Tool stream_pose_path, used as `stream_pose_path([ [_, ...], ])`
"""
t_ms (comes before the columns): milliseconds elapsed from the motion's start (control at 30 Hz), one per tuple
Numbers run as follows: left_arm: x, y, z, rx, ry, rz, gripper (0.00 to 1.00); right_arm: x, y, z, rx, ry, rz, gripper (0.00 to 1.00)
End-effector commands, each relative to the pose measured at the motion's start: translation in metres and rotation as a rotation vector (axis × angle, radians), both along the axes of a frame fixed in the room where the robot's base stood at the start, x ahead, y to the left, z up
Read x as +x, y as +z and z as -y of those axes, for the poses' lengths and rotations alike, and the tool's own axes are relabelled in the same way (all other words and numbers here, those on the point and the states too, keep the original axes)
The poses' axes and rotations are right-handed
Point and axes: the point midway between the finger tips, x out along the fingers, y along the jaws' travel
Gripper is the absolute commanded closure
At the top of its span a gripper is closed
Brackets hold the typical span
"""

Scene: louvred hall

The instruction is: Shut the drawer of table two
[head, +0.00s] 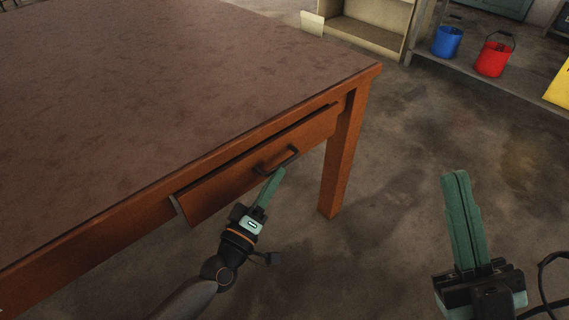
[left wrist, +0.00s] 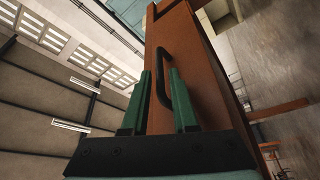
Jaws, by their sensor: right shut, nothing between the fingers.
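The drawer (head: 240,175) is in the front side of the brown table (head: 190,75) in the head view. Its orange-brown front stands out a little from the table's frame, so it is partly open. Its dark bar handle (head: 276,160) also shows in the left wrist view (left wrist: 162,75). My left gripper (head: 279,171) is right at the handle. In the left wrist view its green fingers (left wrist: 160,78) are apart, with the handle seen between them; I cannot tell whether they touch it. My right gripper (head: 455,174) is shut and empty, away from the table at the right.
The table leg (head: 343,155) stands just right of the drawer. A pale shelf unit (head: 365,30) is behind the table. A blue bucket (head: 447,41) and a red bucket (head: 493,59) stand at the back right. The concrete floor (head: 400,150) between is clear.

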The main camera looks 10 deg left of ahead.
Motion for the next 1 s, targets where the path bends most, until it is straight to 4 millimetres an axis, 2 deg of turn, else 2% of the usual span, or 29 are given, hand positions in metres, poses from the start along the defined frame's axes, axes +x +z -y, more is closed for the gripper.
stream_pose_path([
  [100,0.022,0.005,0.007,-0.002,0.0,0.003,0.73,0.0,-0.004,0.0,0.002,0.004,-0.003,1.0],
  [300,0.043,0.009,0.012,0.0,0.001,0.0,0.73,0.0,-0.006,0.0,0.006,0.007,-0.006,1.0],
  [667,0.048,0.011,0.014,0.001,0.0,0.0,0.73,0.001,-0.007,-0.001,0.008,0.008,-0.008,1.0],
  [900,0.048,0.011,0.014,0.001,0.0,0.0,0.98,0.001,-0.007,-0.001,0.007,0.008,-0.009,1.0],
  [1000,0.048,0.011,0.014,0.001,0.0,0.0,1.0,0.001,-0.007,-0.001,0.007,0.008,-0.009,1.0],
])
